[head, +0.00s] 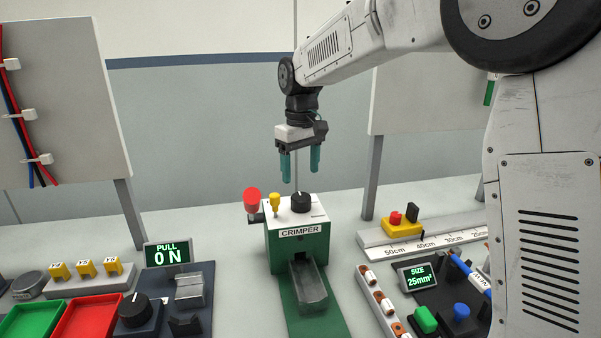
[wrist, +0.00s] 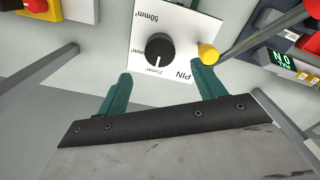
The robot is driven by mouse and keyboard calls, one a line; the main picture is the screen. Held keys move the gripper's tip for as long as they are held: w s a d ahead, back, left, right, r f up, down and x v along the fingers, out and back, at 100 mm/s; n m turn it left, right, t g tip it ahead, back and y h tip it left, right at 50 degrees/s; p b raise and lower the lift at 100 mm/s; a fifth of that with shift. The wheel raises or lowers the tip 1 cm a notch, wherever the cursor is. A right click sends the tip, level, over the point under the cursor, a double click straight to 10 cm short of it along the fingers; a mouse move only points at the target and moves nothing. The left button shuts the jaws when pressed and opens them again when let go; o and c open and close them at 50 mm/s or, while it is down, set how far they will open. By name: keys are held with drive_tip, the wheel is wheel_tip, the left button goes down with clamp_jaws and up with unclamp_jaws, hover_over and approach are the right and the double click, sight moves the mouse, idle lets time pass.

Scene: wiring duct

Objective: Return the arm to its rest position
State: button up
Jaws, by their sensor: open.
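My gripper (head: 300,163) hangs from my arm above and slightly behind the green crimper (head: 283,245), fingers pointing down. Its two teal fingers are apart with nothing between them. In the wrist view the gripper (wrist: 160,88) shows both fingers spread, and the crimper's white top (wrist: 185,50) with a black knob and yellow button lies beyond them. The gripper does not touch the crimper. My arm reaches in from the upper right.
A pull tester with a display (head: 168,253), a green tray (head: 32,320) and a red tray (head: 88,315) stand at left. A ruler (head: 440,240) and a size display (head: 418,279) are at right. Two upright boards (head: 70,100) stand behind the bench.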

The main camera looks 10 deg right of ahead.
drive_tip(key=shift+s+d+f+m+g, duration=0.2)
drive_tip(key=shift+s+f+m+g, duration=0.15)
drive_tip(key=shift+s+f, duration=0.8)
drive_tip(key=s, duration=0.1)
drive_tip(key=s+d, duration=0.1)
drive_tip(key=s, duration=0.1)
drive_tip(key=shift+f+m, duration=0.1)
drive_tip(key=shift+m, duration=0.15)
drive_tip(key=s+d+m, duration=0.1)
drive_tip(key=s+d, duration=0.2)
drive_tip(key=s, duration=0.7)
drive_tip(key=s+d+m+t, duration=0.1)
drive_tip(key=s+d, duration=0.3)
drive_tip(key=s, duration=0.7)
drive_tip(key=s+d+m+t, duration=0.1)
drive_tip(key=s+d+m, duration=0.1)
drive_tip(key=s, duration=0.9)
drive_tip(key=shift+d+r, duration=0.35)
drive_tip(key=shift+d, duration=0.3)
